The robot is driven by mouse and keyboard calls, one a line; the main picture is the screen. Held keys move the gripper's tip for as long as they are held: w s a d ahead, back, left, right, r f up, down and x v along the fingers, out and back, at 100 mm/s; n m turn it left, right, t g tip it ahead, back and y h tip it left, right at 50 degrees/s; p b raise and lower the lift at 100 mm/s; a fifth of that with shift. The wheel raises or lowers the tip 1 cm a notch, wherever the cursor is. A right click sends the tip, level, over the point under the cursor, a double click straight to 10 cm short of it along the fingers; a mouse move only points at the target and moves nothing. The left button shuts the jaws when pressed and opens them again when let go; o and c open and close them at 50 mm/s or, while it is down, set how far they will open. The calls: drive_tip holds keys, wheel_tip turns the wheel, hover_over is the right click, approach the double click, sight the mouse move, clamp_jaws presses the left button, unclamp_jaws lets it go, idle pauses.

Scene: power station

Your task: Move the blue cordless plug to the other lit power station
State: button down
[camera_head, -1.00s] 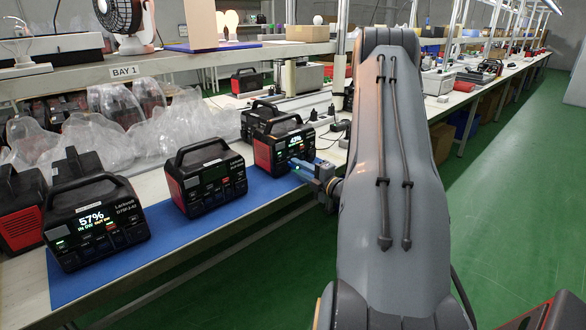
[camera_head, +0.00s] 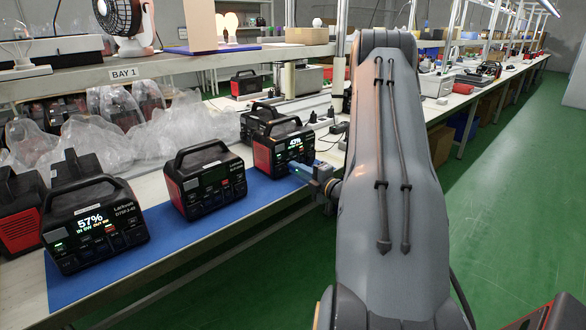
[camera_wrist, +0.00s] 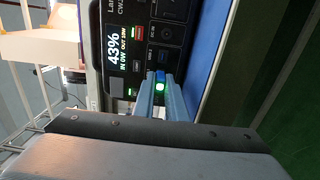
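The power station reading 43% (camera_head: 291,147) is lit and stands at the right end of the blue mat. It also shows close up in the wrist view (camera_wrist: 113,75). The blue plug (camera_wrist: 160,75), with a glowing green light, is at this station's front panel. My gripper (camera_wrist: 161,92) has its two fingers on either side of the plug, apparently touching it. In the head view my gripper (camera_head: 308,170) reaches to the station's lower front; the plug is hard to make out there. The other lit power station, reading 57% (camera_head: 97,222), stands at the left.
A third power station (camera_head: 205,180) with a dark screen stands between the two lit ones on the blue mat (camera_head: 190,231). More stations and clear plastic wrapping (camera_head: 125,128) lie behind. A shelf marked BAY 1 (camera_head: 124,72) runs above. The green floor in front is open.

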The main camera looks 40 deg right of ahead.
drive_tip(key=shift+s, duration=0.15)
idle(0.5)
drive_tip(key=shift+s+d+p, duration=0.15)
drive_tip(key=shift+s+p, duration=0.5)
drive_tip(key=shift+s, duration=1.25)
